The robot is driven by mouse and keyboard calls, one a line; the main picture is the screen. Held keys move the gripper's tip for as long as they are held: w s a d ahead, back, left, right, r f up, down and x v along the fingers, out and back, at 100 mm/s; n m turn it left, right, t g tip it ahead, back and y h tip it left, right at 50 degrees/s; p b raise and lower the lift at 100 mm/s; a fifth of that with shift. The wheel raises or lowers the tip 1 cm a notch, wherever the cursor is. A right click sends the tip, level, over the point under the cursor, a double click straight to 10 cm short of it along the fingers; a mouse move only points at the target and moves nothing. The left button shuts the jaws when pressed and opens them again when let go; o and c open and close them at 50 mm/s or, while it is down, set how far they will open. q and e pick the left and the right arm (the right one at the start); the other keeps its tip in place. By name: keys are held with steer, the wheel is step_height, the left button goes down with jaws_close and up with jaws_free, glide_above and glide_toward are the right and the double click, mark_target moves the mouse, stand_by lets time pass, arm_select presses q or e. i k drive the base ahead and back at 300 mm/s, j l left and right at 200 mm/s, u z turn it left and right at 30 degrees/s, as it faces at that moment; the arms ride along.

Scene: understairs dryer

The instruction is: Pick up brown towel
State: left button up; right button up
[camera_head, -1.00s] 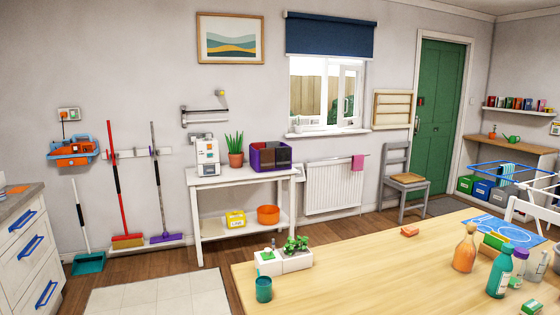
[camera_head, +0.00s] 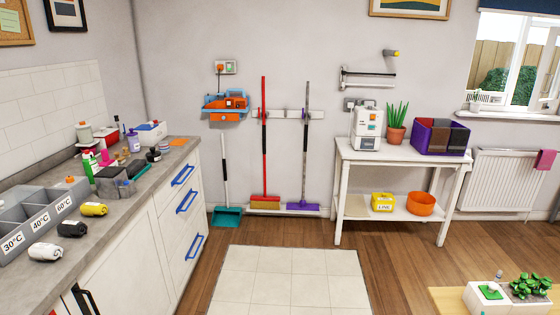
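A purple box (camera_head: 417,136) stands on top of the white side table (camera_head: 345,152) against the wall. It holds folded dark cloths side by side. Rolled cloths lie on the counter at left: white (camera_head: 45,251), black (camera_head: 72,229) and yellow (camera_head: 94,209). None of these is brown. Neither of my grippers is in view.
The grey counter (camera_head: 150,178) with drawers runs along the left, carrying a grey sorting bin (camera_head: 30,215) and bottles. Pale floor tiles (camera_head: 290,280) are clear. A wooden table corner (camera_head: 450,300) is at lower right.

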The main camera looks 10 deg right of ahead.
mark_target(440, 136)
steer(key=i+z, duration=0.2)
steer(key=i, duration=0.45)
steer(key=i+z, duration=0.2)
steer(key=i, duration=0.5)
steer(key=i+j+z, duration=0.2)
steer(key=i, duration=0.45)
steer(key=i+l+z, duration=0.25)
steer(key=i, duration=0.2)
steer(key=i+l+z, duration=0.25)
steer(key=i, duration=0.2)
steer(key=i+z, duration=0.25)
steer(key=i, duration=0.25)
steer(key=i+l, duration=0.15)
